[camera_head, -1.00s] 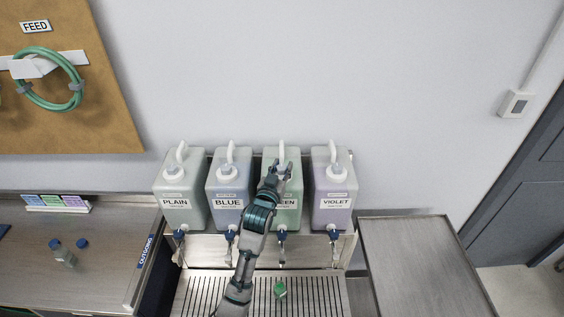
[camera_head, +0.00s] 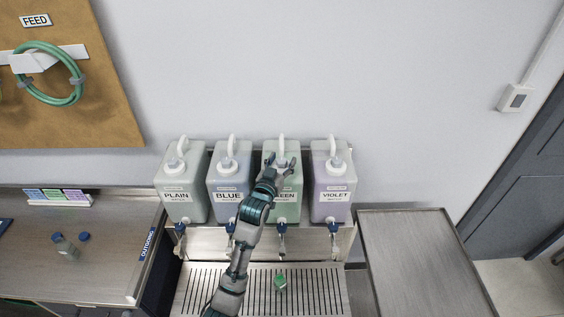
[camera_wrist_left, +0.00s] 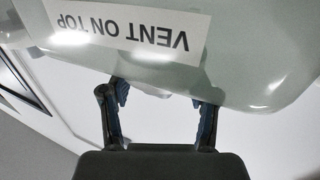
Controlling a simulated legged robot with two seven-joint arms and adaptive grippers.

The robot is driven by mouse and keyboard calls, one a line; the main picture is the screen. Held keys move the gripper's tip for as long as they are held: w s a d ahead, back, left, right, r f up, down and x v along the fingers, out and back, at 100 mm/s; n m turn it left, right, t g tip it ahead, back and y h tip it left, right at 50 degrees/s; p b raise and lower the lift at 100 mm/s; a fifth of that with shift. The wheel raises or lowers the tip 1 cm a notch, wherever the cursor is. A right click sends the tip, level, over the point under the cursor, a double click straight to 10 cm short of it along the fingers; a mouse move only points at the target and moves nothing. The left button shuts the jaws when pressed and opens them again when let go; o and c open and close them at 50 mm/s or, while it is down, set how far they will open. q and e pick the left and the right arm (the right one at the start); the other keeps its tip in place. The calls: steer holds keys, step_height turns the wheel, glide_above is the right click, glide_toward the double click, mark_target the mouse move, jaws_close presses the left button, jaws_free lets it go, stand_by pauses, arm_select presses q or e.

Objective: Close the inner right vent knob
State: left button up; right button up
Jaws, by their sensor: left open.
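Four tall jugs stand in a row; the third from the left is the green one (camera_head: 290,205), its label partly covered by my arm. My left gripper (camera_head: 281,161) is at the top of this jug, open, with its fingers apart around the area of the white vent knob, which they mostly hide. In the left wrist view the open fingers (camera_wrist_left: 164,102) reach toward the pale jug (camera_wrist_left: 240,70) with an upside-down "VENT ON TOP" label (camera_wrist_left: 130,28). A whitish edge shows between the fingertips; contact cannot be told. My right gripper is not in view.
The plain (camera_head: 180,208), blue (camera_head: 222,209) and violet (camera_head: 331,208) jugs stand close on either side, with taps below. A slotted drip tray (camera_head: 318,290) holds a small green item (camera_head: 280,282). A bare metal table (camera_head: 420,260) is at right.

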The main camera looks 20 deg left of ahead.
arm_select(q)
steer(key=s+a, duration=0.1)
steer(key=s, duration=1.1)
steer(key=shift+w+f, duration=0.1)
